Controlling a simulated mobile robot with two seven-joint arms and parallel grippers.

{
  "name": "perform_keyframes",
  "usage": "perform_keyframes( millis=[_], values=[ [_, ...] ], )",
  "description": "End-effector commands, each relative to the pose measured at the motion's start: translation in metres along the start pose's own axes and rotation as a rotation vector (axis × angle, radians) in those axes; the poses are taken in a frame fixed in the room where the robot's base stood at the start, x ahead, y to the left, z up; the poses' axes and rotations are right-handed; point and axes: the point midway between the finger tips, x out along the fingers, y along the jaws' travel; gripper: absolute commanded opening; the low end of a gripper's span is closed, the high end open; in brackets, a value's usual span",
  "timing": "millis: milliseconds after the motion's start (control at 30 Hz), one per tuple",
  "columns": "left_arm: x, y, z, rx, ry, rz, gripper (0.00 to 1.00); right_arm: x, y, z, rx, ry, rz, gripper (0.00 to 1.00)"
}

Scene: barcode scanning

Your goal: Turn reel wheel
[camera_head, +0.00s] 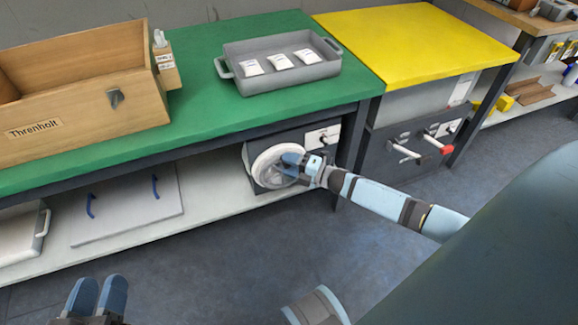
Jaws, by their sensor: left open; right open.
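The reel wheel (262,160) is a pale grey round wheel on the front of a dark box under the green bench. My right gripper (291,168) is open at the right side of the wheel, with its blue fingers over the wheel's face and covering part of it. I cannot tell whether the fingers touch the wheel. My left gripper (97,294) is open and empty at the bottom left, over the floor and far from the wheel.
A grey tray (290,82) with several white packets and a wooden crate (70,126) stand on the green bench (196,50). A yellow bench (420,42) adjoins it, with a red-ended handle (446,150) below. A grey panel with blue handles (128,215) lies on the lower shelf.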

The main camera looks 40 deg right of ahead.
Motion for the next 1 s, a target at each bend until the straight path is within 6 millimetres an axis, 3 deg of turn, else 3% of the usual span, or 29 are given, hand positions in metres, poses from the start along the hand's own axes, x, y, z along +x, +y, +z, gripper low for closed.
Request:
perform_keyframes(
  millis=[300,500,533,767,1000],
  values=[
    [0.0,0.0,0.001,0.0,-0.004,0.001,0.43,0.003,0.0,0.0,0.001,0.0,0.0,0.5],
    [0.0,0.0,0.001,0.0,-0.003,0.001,0.43,0.003,0.0,0.0,0.0,0.0,0.0,0.04],
    [0.0,0.0,0.001,0.0,-0.003,0.001,0.43,0.003,0.0,0.0,0.001,0.0,0.0,0.0],
    [0.0,0.0,0.002,0.0,-0.004,0.001,0.43,0.002,-0.001,0.001,0.006,0.0,0.005,0.0],
    [0.0,-0.002,0.018,-0.004,-0.042,0.004,0.43,-0.002,-0.004,0.004,0.06,-0.001,0.058,0.0]
  ],
)
